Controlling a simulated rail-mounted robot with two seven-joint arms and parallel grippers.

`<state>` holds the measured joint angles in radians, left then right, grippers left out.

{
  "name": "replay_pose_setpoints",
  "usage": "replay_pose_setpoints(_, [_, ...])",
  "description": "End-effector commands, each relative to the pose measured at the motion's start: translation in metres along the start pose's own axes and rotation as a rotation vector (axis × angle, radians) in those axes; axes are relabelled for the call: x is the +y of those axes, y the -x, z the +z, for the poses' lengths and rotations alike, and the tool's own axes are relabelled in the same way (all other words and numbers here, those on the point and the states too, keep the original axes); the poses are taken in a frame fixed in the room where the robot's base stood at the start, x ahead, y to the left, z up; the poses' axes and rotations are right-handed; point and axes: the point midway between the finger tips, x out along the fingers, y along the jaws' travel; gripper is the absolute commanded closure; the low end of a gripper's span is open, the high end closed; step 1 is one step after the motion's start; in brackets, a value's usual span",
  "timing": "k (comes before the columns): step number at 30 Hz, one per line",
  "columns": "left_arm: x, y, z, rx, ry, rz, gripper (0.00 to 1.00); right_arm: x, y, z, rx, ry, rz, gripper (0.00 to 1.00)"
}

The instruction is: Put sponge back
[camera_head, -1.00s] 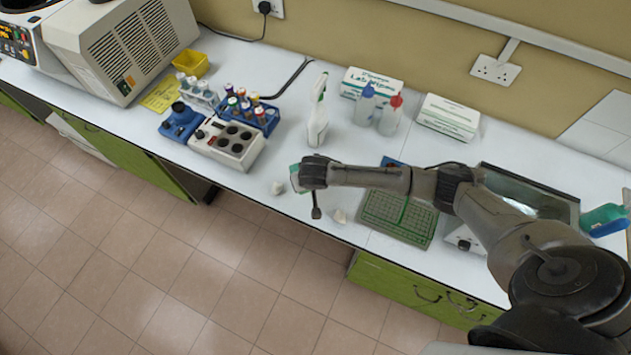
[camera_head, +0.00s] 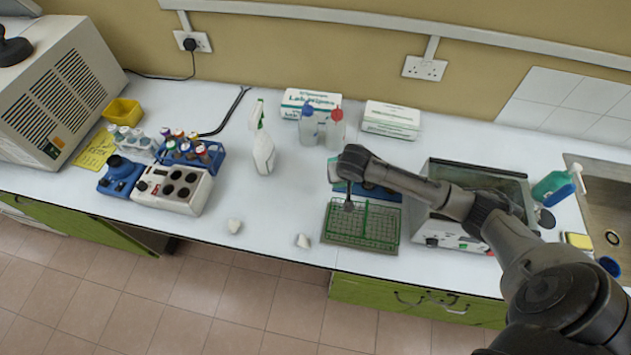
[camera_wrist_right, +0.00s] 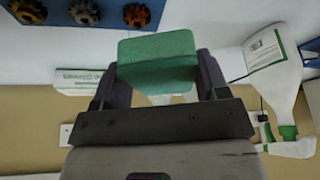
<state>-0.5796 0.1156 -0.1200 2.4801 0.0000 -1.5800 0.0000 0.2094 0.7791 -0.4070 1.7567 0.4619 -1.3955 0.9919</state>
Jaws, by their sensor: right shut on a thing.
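My right gripper (camera_head: 342,172) is above the bench, near the back left corner of the green rack. It is shut on a green sponge (camera_head: 333,172), which is mostly hidden behind the wrist in the head view. In the right wrist view the green sponge (camera_wrist_right: 158,55) sits between the two dark fingers. A yellow block that looks like another sponge (camera_head: 578,240) lies on the front left edge of the sink. My left gripper is in neither view.
The green wire rack (camera_head: 362,225) stands below my right arm, beside a glass-lidded bath (camera_head: 475,183). The sink (camera_head: 605,205) is at the far right, with a green bottle (camera_head: 553,185) beside it.

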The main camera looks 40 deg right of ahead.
Motion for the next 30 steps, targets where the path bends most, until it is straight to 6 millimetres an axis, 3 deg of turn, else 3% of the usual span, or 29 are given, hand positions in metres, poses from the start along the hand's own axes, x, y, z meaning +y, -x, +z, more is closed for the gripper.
replay_pose_setpoints(15, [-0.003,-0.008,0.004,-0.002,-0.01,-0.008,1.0,-0.081,-0.071,-0.023,0.001,-0.002,-0.001,0.51])
replay_pose_setpoints(24, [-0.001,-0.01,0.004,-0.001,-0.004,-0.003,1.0,-0.094,-0.084,-0.026,0.001,-0.001,0.0,0.51])
replay_pose_setpoints(30, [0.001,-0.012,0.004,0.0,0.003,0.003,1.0,-0.094,-0.107,-0.016,0.0,0.0,0.002,0.51])
